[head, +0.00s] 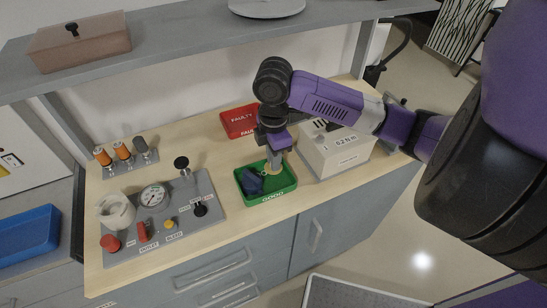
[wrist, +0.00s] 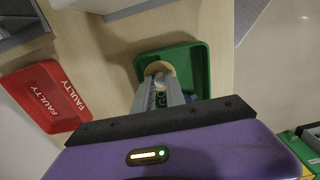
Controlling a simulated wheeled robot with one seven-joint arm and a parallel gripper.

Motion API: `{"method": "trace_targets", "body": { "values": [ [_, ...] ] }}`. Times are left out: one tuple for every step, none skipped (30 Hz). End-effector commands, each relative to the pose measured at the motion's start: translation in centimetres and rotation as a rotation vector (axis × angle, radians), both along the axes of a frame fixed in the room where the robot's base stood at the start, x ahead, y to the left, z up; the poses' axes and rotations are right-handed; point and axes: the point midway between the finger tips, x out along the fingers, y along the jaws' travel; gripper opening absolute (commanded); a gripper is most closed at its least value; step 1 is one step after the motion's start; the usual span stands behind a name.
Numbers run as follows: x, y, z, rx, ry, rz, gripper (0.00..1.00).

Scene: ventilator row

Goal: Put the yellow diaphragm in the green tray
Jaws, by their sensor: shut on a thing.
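The green tray (head: 283,190), marked GOOD, sits on the bench near its front edge; it also shows in the wrist view (wrist: 200,58). My gripper (head: 273,167) points down over the tray's back right part. In the wrist view my gripper (wrist: 161,82) is shut on the yellow diaphragm (wrist: 158,67), a pale yellow round piece at the fingertips. Only its rim shows past the fingers, and in the head view (head: 266,174) it is small. I cannot tell whether it touches the tray floor. A dark blue piece (head: 253,184) lies in the tray's left part.
A red FAULTY tray (head: 238,122) lies behind the green tray. A beige box with a display (head: 335,155) stands close on the right. A grey panel with a gauge and knobs (head: 165,215) is on the left. A grey shelf (head: 190,38) runs above the bench.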

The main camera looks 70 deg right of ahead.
Motion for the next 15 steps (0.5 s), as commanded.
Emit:
{"method": "trace_targets", "body": {
  "values": [
    [0.01,-0.02,0.03,-0.001,-0.001,0.0,0.0],
    [0.01,-0.02,0.04,-0.001,-0.001,0.0,0.0],
    [0.01,-0.02,0.04,-0.001,-0.001,0.0,0.0],
    [0.01,0.0,0.04,-0.001,-0.001,0.0,0.0],
    [0.01,0.0,0.03,0.0,0.0,0.0,0.0],
    [0.01,0.0,-0.07,0.0,0.0,0.0,0.0],
    [0.01,0.0,-0.17,0.0,0.0,0.0,0.0],
    [0.01,0.0,-0.29,0.0,0.0,0.0,0.0],
    [0.01,0.01,-0.41,0.0,0.0,0.0,0.0],
    [0.01,0.0,-0.49,0.0,0.0,0.0,0.0],
    [0.01,0.01,-0.57,0.0,0.0,0.0,0.0],
    [0.01,0.0,-0.68,0.0,0.0,0.0,0.0],
    [0.01,0.01,-0.76,0.0,0.0,0.0,0.0],
    [0.0,0.0,-0.84,0.0,0.0,0.0,0.0],
    [0.0,0.0,-0.95,0.0,0.0,0.0,0.0]
  ]
}}
